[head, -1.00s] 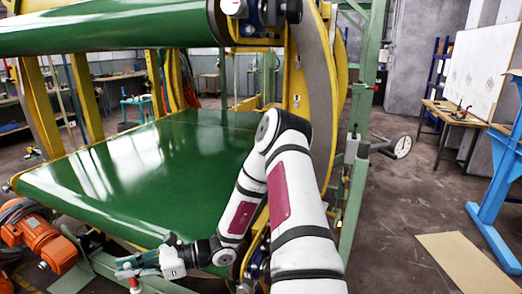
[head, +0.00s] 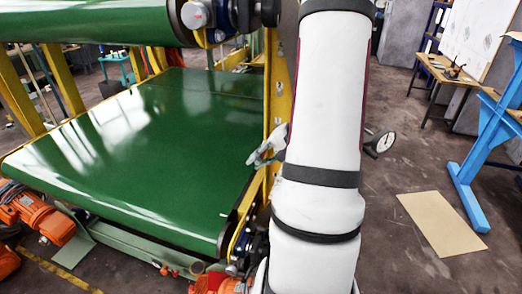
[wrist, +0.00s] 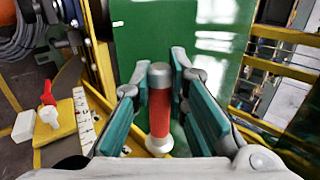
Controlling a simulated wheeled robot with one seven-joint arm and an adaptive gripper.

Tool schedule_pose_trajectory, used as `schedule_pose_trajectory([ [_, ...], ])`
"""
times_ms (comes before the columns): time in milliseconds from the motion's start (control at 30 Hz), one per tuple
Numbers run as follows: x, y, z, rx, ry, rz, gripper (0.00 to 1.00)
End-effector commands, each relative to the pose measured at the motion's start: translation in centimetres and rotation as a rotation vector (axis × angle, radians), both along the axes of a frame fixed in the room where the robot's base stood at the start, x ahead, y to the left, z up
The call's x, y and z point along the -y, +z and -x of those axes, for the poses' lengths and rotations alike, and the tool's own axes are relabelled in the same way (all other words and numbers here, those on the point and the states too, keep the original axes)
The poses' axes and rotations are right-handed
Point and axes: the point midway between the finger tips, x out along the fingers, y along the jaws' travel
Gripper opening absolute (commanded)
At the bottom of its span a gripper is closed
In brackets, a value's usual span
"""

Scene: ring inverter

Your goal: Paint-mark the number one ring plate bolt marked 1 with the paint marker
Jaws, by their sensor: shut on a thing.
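The paint marker (wrist: 160,110) is a red cylinder with a grey end and a pale base, upright in the wrist view. My gripper (wrist: 162,62) is shut on it, with teal pads on both sides. In the head view my gripper (head: 264,150) is beside the yellow ring frame (head: 279,85), at the right edge of the green belt, partly hidden by my arm. I cannot pick out the ring plate bolt marked 1 in either view.
The green belt (head: 130,140) fills the left of the head view, with an orange motor (head: 42,212) at its near left. In the wrist view, a red-handled white fitting (wrist: 50,118) and a dotted white strip (wrist: 84,118) lie left of my gripper.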

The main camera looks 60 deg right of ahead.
Motion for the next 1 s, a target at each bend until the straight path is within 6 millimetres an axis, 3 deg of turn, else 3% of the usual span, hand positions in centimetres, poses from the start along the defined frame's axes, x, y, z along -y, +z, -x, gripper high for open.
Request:
schedule_pose_trajectory([
  [100,0.5,0.5,0.9,0.005,0.002,0.017,0.0],
  [567,0.3,0.5,0.8,0.004,0.006,0.02,0.0],
  [1000,4.0,0.5,-0.3,0.004,0.005,0.019,0.0],
])
